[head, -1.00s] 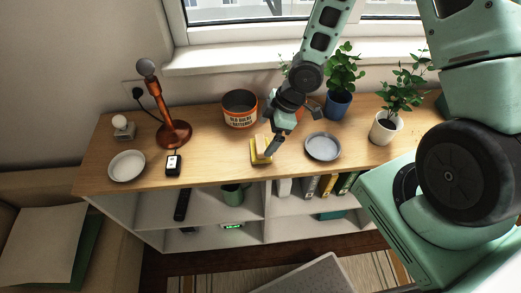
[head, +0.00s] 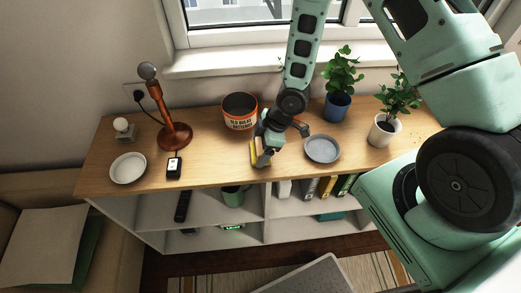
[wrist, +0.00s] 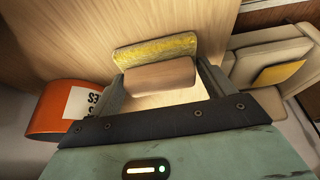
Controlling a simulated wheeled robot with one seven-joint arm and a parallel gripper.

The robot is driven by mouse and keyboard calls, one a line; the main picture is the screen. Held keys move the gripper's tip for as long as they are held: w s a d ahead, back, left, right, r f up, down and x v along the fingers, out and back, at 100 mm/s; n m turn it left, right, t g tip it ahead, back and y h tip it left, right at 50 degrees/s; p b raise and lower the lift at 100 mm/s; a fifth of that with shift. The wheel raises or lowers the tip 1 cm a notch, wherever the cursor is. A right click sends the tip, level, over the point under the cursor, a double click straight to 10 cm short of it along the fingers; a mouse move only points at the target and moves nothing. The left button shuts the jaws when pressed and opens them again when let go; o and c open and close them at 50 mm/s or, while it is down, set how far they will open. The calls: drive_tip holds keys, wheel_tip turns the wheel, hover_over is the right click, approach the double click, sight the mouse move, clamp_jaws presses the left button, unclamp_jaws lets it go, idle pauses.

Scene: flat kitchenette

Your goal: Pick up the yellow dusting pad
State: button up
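The yellow dusting pad (head: 253,152) stands on the wooden top of the low shelf, mostly hidden behind my gripper (head: 263,157) in the head view. In the wrist view the pad shows a speckled yellow strip (wrist: 157,48) with a pale wooden block-like part against it on the near side. My gripper (wrist: 161,74) is open there, one finger at each end of the wooden part. A narrow gap seems to show at each end, but whether a finger touches is hard to tell.
An orange-banded pot (head: 240,110) stands behind and left of the pad. A grey plate (head: 322,149) lies close on the right, with potted plants (head: 339,85) beyond. A black-faced small device (head: 174,168), a white bowl (head: 128,167) and a copper lamp-like stand (head: 173,135) are left.

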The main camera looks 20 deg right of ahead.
sight(260, 146)
drive_tip(key=shift+c, duration=1)
drive_tip(key=shift+r, duration=0.15)
wheel_tip(260, 146, up, 10)
drive_tip(key=shift+f, duration=0.1)
drive_tip(key=shift+o, duration=0.5)
